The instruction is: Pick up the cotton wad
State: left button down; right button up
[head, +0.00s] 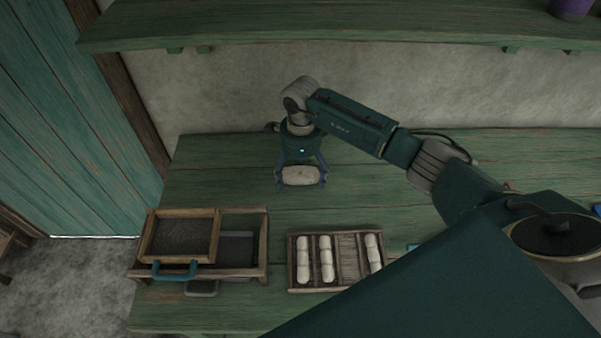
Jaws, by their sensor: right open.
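A pale, oblong cotton wad (300,176) lies near the middle of the green wooden table in the head view. My right gripper (300,180) is above it, pointing down, with its two fingers spread to either side of the wad. The fingers are open, and I cannot tell whether either one touches the wad. My left gripper does not show.
A wooden tray (292,279) at the front holds several white rolls. A wooden frame box (262,243) with a dark carding panel and blue handle stands at the left. A shelf (330,32) runs above. The table (220,170) is clear left of the wad.

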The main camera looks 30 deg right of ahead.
aim_at(301, 177)
jog(key=shift+c, duration=0.3)
jog(key=c, duration=0.9)
jog(key=shift+r, duration=0.1)
jog(key=shift+s+a+r+b, duration=0.1)
jog(key=shift+r+b, duration=0.1)
jog(key=shift+b, duration=0.3)
notch_tip(301, 177, up, 6)
jog(key=shift+b, duration=0.95)
jog(key=s+a+b, duration=0.1)
jog(key=s+a, duration=0.2)
jog(key=s, duration=0.3)
jog(key=s+a+b, duration=0.1)
jog(key=s+a, duration=0.1)
jog(key=s, duration=0.4)
jog(key=s+a+b, duration=0.2)
jog(key=s+a, duration=0.1)
jog(key=s, duration=0.3)
jog(key=shift+a+r, duration=0.25)
jog(key=shift+a, duration=0.05)
jog(key=shift+c, duration=0.2)
